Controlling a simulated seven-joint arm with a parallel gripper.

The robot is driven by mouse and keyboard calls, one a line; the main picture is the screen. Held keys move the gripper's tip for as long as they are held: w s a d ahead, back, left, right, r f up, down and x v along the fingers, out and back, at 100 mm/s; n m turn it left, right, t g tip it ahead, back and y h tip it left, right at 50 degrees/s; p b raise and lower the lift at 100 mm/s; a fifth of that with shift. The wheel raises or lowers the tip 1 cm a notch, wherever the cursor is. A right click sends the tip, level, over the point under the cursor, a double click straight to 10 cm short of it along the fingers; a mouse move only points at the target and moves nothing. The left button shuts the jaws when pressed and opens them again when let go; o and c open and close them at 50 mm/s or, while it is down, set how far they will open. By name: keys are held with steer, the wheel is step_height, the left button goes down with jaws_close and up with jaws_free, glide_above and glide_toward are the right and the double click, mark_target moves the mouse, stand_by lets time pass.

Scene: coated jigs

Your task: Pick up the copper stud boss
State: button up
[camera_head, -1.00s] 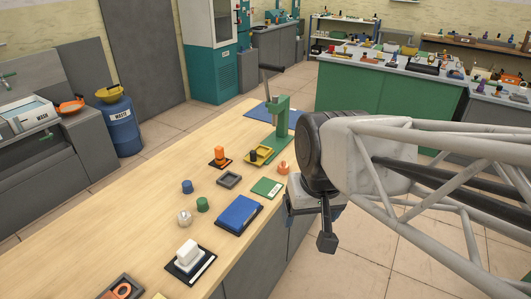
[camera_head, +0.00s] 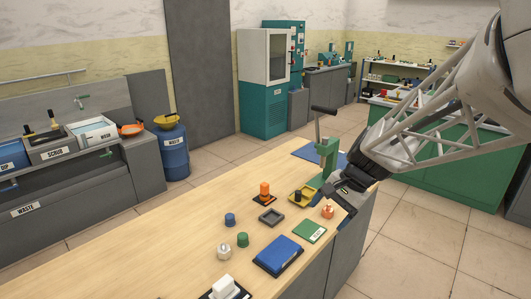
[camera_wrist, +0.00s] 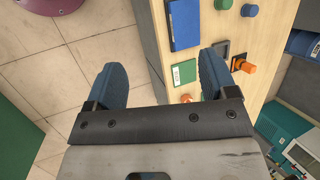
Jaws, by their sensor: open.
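The copper stud boss (camera_head: 327,211) is a small copper-orange piece standing near the right edge of the wooden bench, just beyond the green card. In the wrist view a bit of copper (camera_wrist: 186,98) shows beside the right finger, partly hidden. My gripper (camera_head: 349,196) is open and empty in the head view, just right of and above the boss, over the bench edge; its exact height is hard to tell. In the wrist view its two blue fingers stand wide apart (camera_wrist: 158,78), with bench edge and floor tiles between them and the boss not centred.
A green press (camera_head: 326,158) stands just behind my gripper. The green card (camera_head: 310,230), blue book-like block (camera_head: 278,254), yellow tray (camera_head: 302,195), grey square frame (camera_head: 271,216) and orange piece (camera_head: 264,189) are close by. The bench's left side is clear.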

steer(key=w+d+f+m+y, duration=0.2)
steer(key=w+d+f+m, duration=0.15)
steer(key=w, duration=0.55)
steer(key=m+t+y, duration=0.5)
steer(key=m+t, duration=0.1)
steer(key=m, duration=0.6)
glide_toward(328, 209)
steer(key=shift+w+a+f+n, duration=0.25)
steer(key=shift+w+a+f, duration=0.1)
steer(key=shift+w+a, duration=0.4)
steer(key=shift+x, duration=1.25)
steer(key=shift+x, duration=2.65)
steer(key=shift+w, duration=0.1)
